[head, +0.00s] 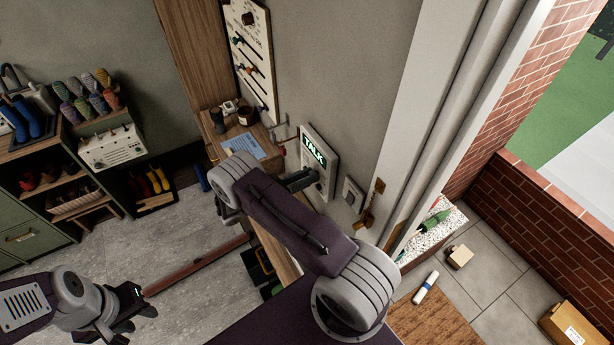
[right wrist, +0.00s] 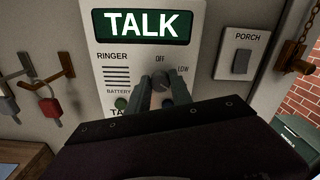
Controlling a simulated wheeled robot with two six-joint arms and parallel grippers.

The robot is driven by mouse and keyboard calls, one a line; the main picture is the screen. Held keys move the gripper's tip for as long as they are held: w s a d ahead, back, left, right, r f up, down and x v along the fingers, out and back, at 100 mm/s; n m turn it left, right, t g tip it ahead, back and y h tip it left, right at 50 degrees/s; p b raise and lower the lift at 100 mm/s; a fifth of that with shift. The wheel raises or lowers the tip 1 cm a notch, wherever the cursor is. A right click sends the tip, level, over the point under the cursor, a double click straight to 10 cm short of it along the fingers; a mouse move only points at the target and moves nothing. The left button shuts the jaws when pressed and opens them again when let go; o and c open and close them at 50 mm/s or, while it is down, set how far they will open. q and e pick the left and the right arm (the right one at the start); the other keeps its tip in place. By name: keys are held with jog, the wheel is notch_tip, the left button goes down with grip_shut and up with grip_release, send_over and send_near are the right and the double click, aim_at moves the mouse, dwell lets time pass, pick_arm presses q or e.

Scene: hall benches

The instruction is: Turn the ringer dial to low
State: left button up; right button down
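The ringer dial (right wrist: 162,82) is a small grey knob on the white intercom panel (right wrist: 115,60) in the right wrist view. OFF is printed above it and LOW at its upper right. My right gripper (right wrist: 162,90) has one finger on each side of the dial. I cannot tell whether the fingers touch it, and the dial's lower part and pointer are hidden. In the head view the panel (head: 331,150) is on the wall, with my right gripper (head: 300,181) reaching it. My left gripper (head: 136,318) is open and empty over the floor at lower left.
A PORCH switch (right wrist: 240,53) is right of the panel, near a door chain (right wrist: 293,55). A wooden bench (head: 268,140) with a paper stands below the wall. The floor (head: 150,235) at left is mostly clear.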

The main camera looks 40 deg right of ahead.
jog(key=shift+w+n+b, duration=0.1)
jog(key=shift+n+b, duration=1.4)
jog(key=shift+n, duration=4.3)
jog(key=c, duration=1.1)
grip_release()
jog(key=shift+c, duration=0.2)
jog(key=shift+f, duration=0.1)
